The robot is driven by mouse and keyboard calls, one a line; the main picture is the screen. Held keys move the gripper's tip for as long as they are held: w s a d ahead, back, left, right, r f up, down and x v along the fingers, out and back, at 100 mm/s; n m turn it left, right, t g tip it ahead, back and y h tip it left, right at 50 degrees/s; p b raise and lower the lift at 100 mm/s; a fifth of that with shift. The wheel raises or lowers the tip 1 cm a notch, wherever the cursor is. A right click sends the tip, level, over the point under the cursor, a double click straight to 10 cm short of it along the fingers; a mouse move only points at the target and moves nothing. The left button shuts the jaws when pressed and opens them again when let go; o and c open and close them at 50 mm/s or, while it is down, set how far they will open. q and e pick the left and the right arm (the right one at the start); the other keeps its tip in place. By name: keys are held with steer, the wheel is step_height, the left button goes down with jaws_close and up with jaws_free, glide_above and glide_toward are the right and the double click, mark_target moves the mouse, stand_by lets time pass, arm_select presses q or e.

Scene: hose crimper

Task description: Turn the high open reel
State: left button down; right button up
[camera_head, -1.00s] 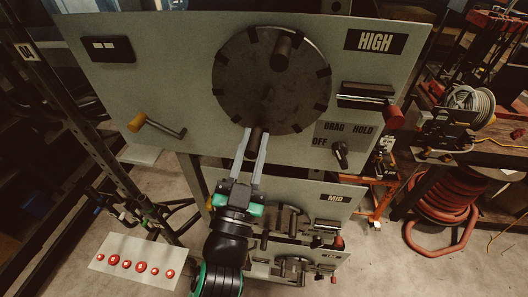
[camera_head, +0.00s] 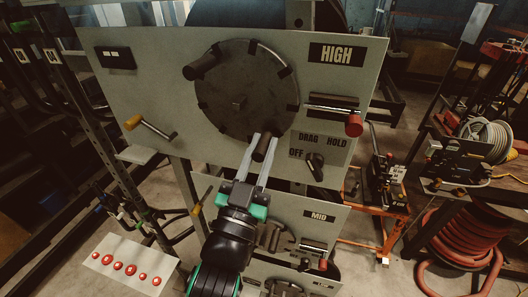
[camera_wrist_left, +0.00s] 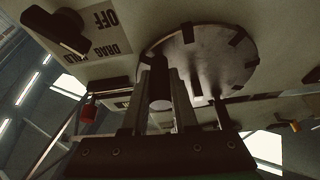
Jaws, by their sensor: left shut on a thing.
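The high reel (camera_head: 245,88) is a dark round disc with notched tabs around its rim, on the panel marked HIGH. Two dark peg handles stick out from it. The upper handle (camera_head: 201,67) is at its upper left, and the lower handle (camera_head: 263,148) is at its lower right edge. My left gripper (camera_head: 261,143) reaches up from below and is shut on the lower handle, one finger on each side. The left wrist view shows the disc (camera_wrist_left: 210,55) beyond the fingers (camera_wrist_left: 162,88). My right gripper is not in view.
A drag knob (camera_head: 315,165) and a red-tipped lever (camera_head: 354,124) are right of the reel. A yellow-handled crank (camera_head: 133,123) is at left. The MID panel (camera_head: 318,228) is below. Red buttons (camera_head: 131,269) are at lower left, and a red hose coil (camera_head: 458,232) lies at right.

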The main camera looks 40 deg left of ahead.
arm_select(q)
steer(key=shift+d+r, duration=0.35)
steer(key=shift+r, duration=0.2)
steer(key=c, duration=0.7)
jaws_free()
steer(key=shift+f, duration=0.15)
steer(key=shift+f, duration=0.15)
steer(key=b+v, duration=0.3)
steer(key=v, duration=0.8)
steer(key=shift+s, duration=0.25)
